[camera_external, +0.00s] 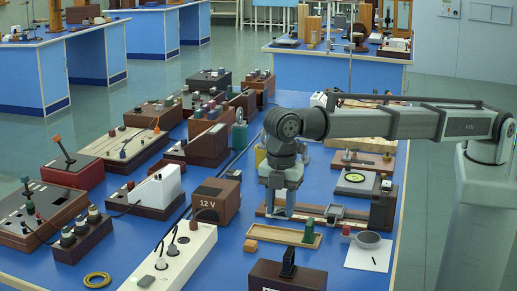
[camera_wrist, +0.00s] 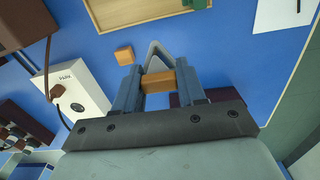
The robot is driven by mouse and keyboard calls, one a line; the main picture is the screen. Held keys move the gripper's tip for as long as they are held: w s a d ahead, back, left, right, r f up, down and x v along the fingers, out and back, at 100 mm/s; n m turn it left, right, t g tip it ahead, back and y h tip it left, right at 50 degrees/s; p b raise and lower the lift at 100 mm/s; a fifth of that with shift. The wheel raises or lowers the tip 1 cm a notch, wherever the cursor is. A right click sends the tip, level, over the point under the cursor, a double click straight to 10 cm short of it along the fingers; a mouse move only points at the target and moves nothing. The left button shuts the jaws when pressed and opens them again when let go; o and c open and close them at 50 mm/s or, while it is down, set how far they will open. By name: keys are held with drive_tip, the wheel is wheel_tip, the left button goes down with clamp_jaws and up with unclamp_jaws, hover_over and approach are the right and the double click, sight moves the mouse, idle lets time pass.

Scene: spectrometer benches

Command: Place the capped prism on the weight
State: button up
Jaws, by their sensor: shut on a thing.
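My gripper (camera_external: 279,212) points down over the middle of the blue bench. In the wrist view, its fingers (camera_wrist: 158,88) are shut on a tan block with a grey triangular shape beyond it, which looks like the capped prism (camera_wrist: 158,81). The external view hardly shows the held piece between the fingers. No weight can be named with certainty. A small orange block (camera_external: 250,245) lies on the bench and also shows in the wrist view (camera_wrist: 124,55), left of the fingers. A green piece (camera_external: 309,231) stands in a shallow wooden tray (camera_external: 270,233).
A brown 12 V box (camera_external: 216,201) and a white socket strip (camera_external: 182,262) stand left of my gripper. A grey dish (camera_external: 371,242) and white paper (camera_external: 368,258) lie to the right. Several instruments crowd the left side.

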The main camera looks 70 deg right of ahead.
drive_tip(key=w+d+r+m, duration=0.1)
drive_tip(key=w+d+m, duration=0.2)
drive_tip(key=w+d, duration=1.2)
wheel_tip(320, 180, up, 2)
drive_tip(key=m, duration=0.2)
hover_over(232, 174)
drive_tip(key=n, duration=0.5)
drive_tip(key=shift+d+f, duration=0.15)
drive_tip(key=shift+f, duration=4.7)
drive_tip(key=shift+f, duration=0.1)
drive_tip(key=o, duration=1.1)
wheel_tip(232, 174, up, 12)
drive_tip(key=shift+r, duration=0.15)
